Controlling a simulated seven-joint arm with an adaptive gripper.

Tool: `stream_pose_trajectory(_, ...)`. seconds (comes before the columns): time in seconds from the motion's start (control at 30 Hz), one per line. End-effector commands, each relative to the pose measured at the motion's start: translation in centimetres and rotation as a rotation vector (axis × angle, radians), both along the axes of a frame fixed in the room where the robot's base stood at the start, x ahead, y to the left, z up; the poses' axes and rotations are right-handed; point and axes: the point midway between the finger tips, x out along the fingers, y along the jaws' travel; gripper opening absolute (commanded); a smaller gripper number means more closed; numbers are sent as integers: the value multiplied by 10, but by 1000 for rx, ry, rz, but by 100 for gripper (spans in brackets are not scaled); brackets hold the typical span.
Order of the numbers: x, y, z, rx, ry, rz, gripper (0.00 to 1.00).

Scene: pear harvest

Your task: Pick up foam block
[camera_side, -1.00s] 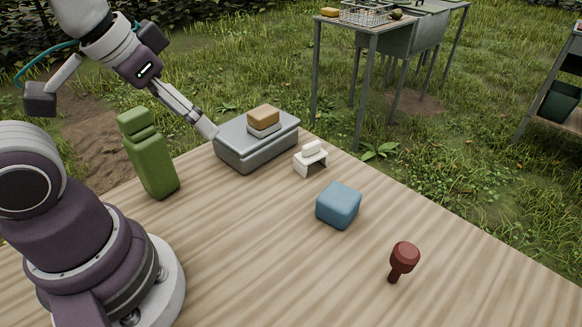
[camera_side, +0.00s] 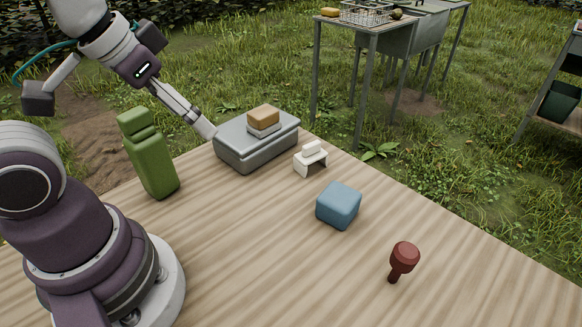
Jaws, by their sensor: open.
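A blue block with rounded edges (camera_side: 338,205) lies on the wooden table, right of the middle. A tan block (camera_side: 263,117) rests on a thin light grey piece (camera_side: 264,130) on top of a grey case (camera_side: 250,152) at the table's far edge. I cannot tell for sure which block is the foam one. My gripper (camera_side: 209,131) is open at the left end of the grey case, pointing down and to the right. Its fingers are small and partly hidden, and I cannot tell whether they touch the case. I see nothing held in it.
A green bottle (camera_side: 148,155) stands left of the case. A small white stand with a white piece on it (camera_side: 310,158) is right of the case. A dark red knobbed tool (camera_side: 403,260) is at the right. The table's (camera_side: 250,260) front middle is clear.

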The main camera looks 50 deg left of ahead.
Motion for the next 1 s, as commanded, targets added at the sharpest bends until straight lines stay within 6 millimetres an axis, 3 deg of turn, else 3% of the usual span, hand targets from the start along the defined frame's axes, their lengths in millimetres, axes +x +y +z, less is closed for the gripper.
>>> stream_pose_trajectory(0.03, 0, 0, 0, 0, 0, 0, 73)
stream_pose_trajectory(0.23, 0, 0, 0, 0, 0, 0, 98)
stream_pose_trajectory(0.6, 6, -1, 1, -20, 16, 42, 98)
stream_pose_trajectory(0.67, 16, -4, 3, -61, 45, 124, 98)
stream_pose_trajectory(0.8, 62, -19, -3, -230, 159, 449, 98)
stream_pose_trajectory(1.0, 126, -50, -47, -513, 377, 988, 98)
